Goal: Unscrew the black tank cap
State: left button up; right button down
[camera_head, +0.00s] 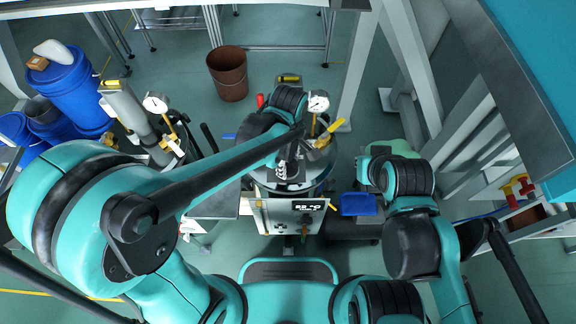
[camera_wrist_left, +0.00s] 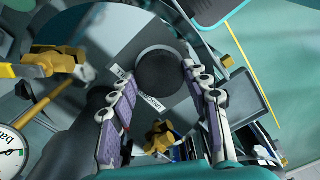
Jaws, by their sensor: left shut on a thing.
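The black tank cap (camera_wrist_left: 162,72) is round and dark and sits on top of the grey tank (camera_wrist_left: 110,50), beside a white label, in the left wrist view. My left gripper (camera_wrist_left: 158,78) has one finger on each side of the cap and is shut on it. In the head view the left gripper (camera_head: 288,164) is over the tank top (camera_head: 318,172), and my arm hides the cap there. My right arm shows at the right of the head view, but its fingers cannot be seen.
A pressure gauge (camera_head: 318,102) and a yellow-handled valve (camera_head: 336,125) stand close behind the tank. Another gauge (camera_head: 156,103) is on the left fixture. A brown bin (camera_head: 228,76) and blue barrels (camera_head: 70,88) stand farther back. A blue tray (camera_head: 357,204) lies right of the tank.

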pick_arm(q)
jog(key=n, duration=0.2)
jog(key=shift+n, duration=0.3)
jog(key=shift+n, duration=1.7)
jog(key=shift+n, duration=1.2)
jog(key=shift+r, duration=0.1)
jog(key=shift+r+p, duration=0.9)
jog(key=shift+r, duration=0.1)
